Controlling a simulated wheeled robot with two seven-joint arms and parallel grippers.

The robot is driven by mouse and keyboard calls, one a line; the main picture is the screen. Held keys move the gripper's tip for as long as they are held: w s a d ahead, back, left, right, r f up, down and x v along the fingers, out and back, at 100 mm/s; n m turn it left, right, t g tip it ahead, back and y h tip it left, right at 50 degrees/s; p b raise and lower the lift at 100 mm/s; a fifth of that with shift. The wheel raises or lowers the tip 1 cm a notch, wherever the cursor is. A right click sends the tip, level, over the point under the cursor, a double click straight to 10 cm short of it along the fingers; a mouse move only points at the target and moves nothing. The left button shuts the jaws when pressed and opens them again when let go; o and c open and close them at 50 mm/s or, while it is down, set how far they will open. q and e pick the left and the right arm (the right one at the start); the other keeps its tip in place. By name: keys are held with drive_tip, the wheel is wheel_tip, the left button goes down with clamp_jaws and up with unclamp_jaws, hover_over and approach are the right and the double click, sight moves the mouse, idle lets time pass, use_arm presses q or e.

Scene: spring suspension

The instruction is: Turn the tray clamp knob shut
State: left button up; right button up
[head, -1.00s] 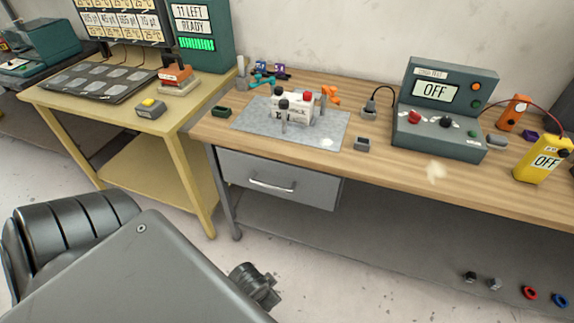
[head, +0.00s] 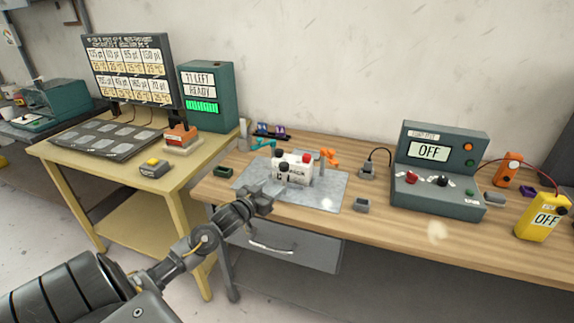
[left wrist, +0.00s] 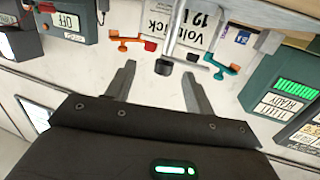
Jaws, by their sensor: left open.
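A grey metal tray (head: 325,199) lies on the wooden bench. On it is a white brick with lettering and a red part on top (head: 299,171), with dark knobs at its left; I take the front black knob (head: 284,168) for the clamp knob. In the left wrist view, which looks upside down, a black knob (left wrist: 163,67) on a grey post stands in front of the white brick (left wrist: 195,27). My left gripper (head: 266,199) is over the tray's front left part. Its fingers (left wrist: 157,72) are open and empty, with the knob showing between their tips; depth is unclear.
The control box reading OFF (head: 436,170) stands right. The drawer front (head: 285,246) is below the bench edge.

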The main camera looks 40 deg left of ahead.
sight(287, 163)
use_arm(q)
drive_tip(key=shift+t, duration=0.5)
drive_tip(key=w+r, duration=0.1)
drive_tip(key=w, duration=0.3)
drive_tip(key=w+a+p, duration=0.1)
drive_tip(key=w, duration=0.3)
drive_tip(key=w+a+r+p, duration=0.1)
drive_tip(key=w, duration=0.3)
drive_tip(key=shift+a+r, duration=0.2)
drive_tip(key=shift+r, duration=0.15)
drive_tip(key=shift+c, duration=0.3)
clamp_jaws()
drive_tip(key=shift+s, duration=0.1)
